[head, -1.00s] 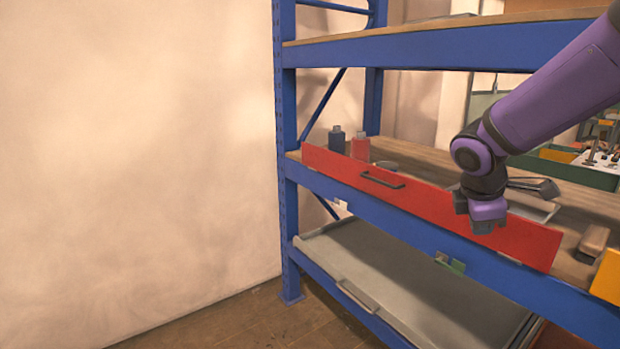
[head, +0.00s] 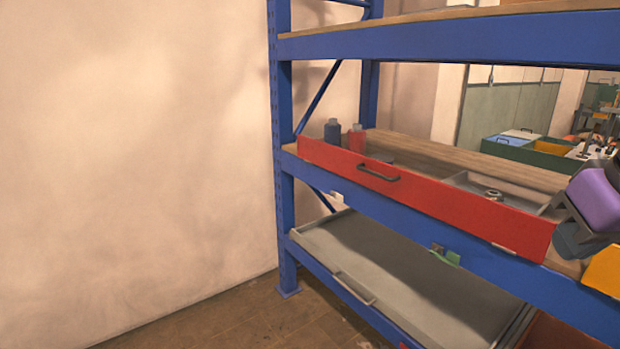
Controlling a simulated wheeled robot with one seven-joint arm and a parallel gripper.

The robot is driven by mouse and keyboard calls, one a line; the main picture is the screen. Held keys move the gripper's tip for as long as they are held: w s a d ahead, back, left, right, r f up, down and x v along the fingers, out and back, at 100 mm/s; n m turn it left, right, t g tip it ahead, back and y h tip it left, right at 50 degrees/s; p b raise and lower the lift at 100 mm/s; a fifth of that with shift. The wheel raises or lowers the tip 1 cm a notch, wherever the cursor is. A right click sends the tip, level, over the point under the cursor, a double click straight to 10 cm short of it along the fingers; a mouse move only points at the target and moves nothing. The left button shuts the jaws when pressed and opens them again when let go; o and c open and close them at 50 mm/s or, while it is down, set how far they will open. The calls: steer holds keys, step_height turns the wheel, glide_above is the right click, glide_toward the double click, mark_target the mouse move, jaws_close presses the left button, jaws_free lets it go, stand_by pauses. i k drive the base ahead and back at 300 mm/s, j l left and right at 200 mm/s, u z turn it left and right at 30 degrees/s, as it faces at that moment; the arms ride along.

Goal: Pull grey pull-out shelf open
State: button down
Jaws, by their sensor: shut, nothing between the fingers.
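The grey pull-out shelf (head: 400,279) is a flat grey tray with a low rim, low in the blue rack. Its bar handle (head: 354,288) is on the front edge, left of the middle. The shelf's front sits about at the rack's front beam; I cannot tell if it is pulled out at all. My gripper (head: 577,240) is at the right edge of the head view, in front of the red panel's right end. It is shut and empty, well right of and above the handle, touching no part of the grey shelf.
A red front panel (head: 430,201) with a black handle (head: 378,173) stands above the grey shelf. A green clip (head: 446,254) is on the blue beam. Floor (head: 235,318) is clear at lower left.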

mark_target(442, 305)
steer(key=i+u, duration=0.55)
steer(key=u, duration=0.15)
steer(key=i+u, duration=0.35)
steer(key=k+l, duration=0.05)
